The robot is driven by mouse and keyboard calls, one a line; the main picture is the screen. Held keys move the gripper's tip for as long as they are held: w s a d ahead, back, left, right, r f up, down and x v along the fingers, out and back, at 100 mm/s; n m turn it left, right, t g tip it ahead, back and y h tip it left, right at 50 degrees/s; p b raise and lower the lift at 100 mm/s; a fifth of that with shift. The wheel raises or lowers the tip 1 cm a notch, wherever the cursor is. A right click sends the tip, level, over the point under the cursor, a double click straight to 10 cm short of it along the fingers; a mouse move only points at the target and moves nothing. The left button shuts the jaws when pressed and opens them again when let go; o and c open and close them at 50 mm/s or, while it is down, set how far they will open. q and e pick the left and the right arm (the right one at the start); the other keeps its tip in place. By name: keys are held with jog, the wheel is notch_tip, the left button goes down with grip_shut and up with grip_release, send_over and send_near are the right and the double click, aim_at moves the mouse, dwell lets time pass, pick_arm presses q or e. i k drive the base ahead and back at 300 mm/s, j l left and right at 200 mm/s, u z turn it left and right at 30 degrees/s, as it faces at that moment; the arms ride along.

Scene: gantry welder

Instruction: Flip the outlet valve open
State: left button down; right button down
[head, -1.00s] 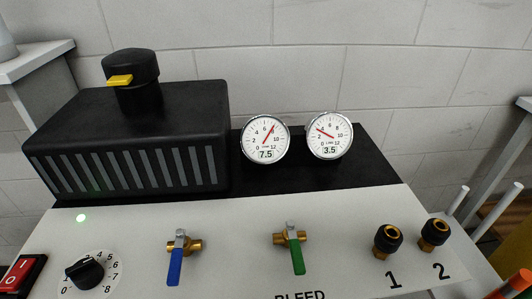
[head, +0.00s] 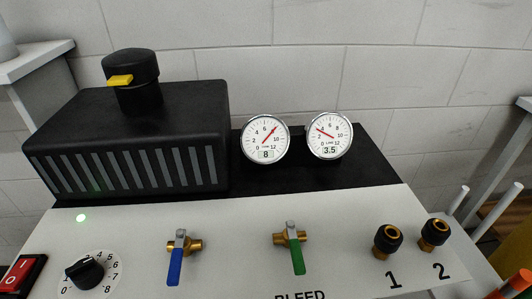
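Two lever valves sit on the white front panel (head: 345,240) in the head view. The left valve has a blue handle (head: 175,266) on a brass body (head: 194,246). The right valve has a green handle (head: 297,258) on a brass body (head: 302,236), above the printed word BLEED, which is cut by the lower edge. Both handles point down, across their brass bodies. I cannot read which valve is labelled outlet. Neither of my grippers shows in the head view.
Two gauges stand behind the panel: the left one (head: 265,140) reads 8, the right one (head: 330,136) reads 3.5. A numbered black knob (head: 85,272), a red switch (head: 20,274), a lit green lamp (head: 81,218) and two black-and-brass ports (head: 388,238) flank the valves.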

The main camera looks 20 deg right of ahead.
aim_at(173, 280)
jog(key=j+z, duration=0.1)
jog(key=j, duration=0.3)
jog(key=k+j+z, duration=0.1)
jog(key=j, duration=0.35)
jog(key=j+z, duration=0.15)
jog(key=j, duration=0.25)
jog(key=k+j+z, duration=0.1)
jog(key=j, duration=0.3)
jog(key=k+j+z, duration=0.1)
jog(key=j, duration=0.3)
jog(key=k+j+z, duration=0.1)
jog(key=j, duration=0.3)
jog(key=k+j+z, duration=0.15)
jog(key=j, duration=0.2)
jog(key=k, duration=0.05)
